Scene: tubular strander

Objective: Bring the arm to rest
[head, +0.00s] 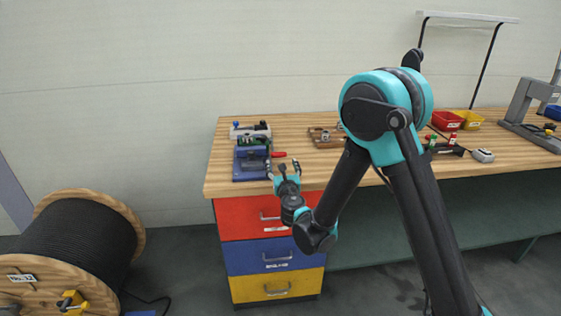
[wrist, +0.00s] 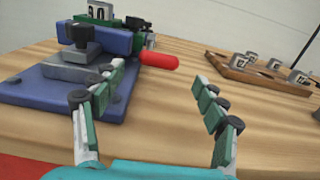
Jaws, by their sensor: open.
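My gripper (head: 283,168) is at the front left edge of the workbench (head: 300,160), in front of the red drawer's top. In the wrist view its two jointed fingers (wrist: 163,98) are spread apart with nothing between them. A blue device on a blue base plate (wrist: 60,92) stands just beyond and left of the fingers; it also shows in the head view (head: 250,165). Its red handle (wrist: 158,62) points to the right. The left finger overlaps the base plate in the wrist view; I cannot tell whether they touch. My arm is bent, with its elbow high above the bench.
A wooden holder with metal pieces (wrist: 265,72) lies further back right. Red (head: 447,120) and yellow bins (head: 470,120) stand further right on the bench. Red, blue and yellow drawers (head: 268,255) are below. A large cable reel (head: 75,250) stands on the floor at left.

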